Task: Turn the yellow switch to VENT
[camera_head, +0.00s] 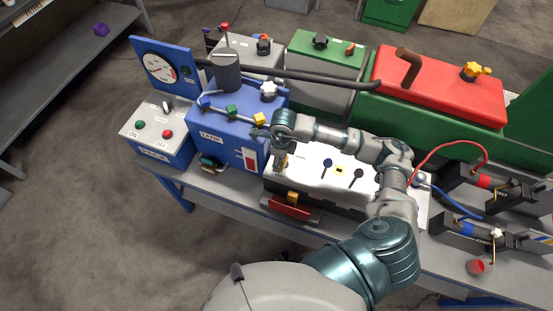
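A white panel (315,178) lies on top of a dark box on the bench. It carries a small yellow square (340,170), with a blue lever (327,163) and a black lever (358,175) beside it. A yellow knob (260,119) sits on the blue box's front edge beside a green and a blue knob. No VENT lettering is readable, so I cannot tell which yellow part is the switch. My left gripper is out of view.
The blue box (215,135) has a gauge (160,69) behind it. A grey switch box (158,130) stands left. A red-topped tank (440,85) is at the back right. Cables and clamps (490,232) crowd the right. Floor at the lower left is clear.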

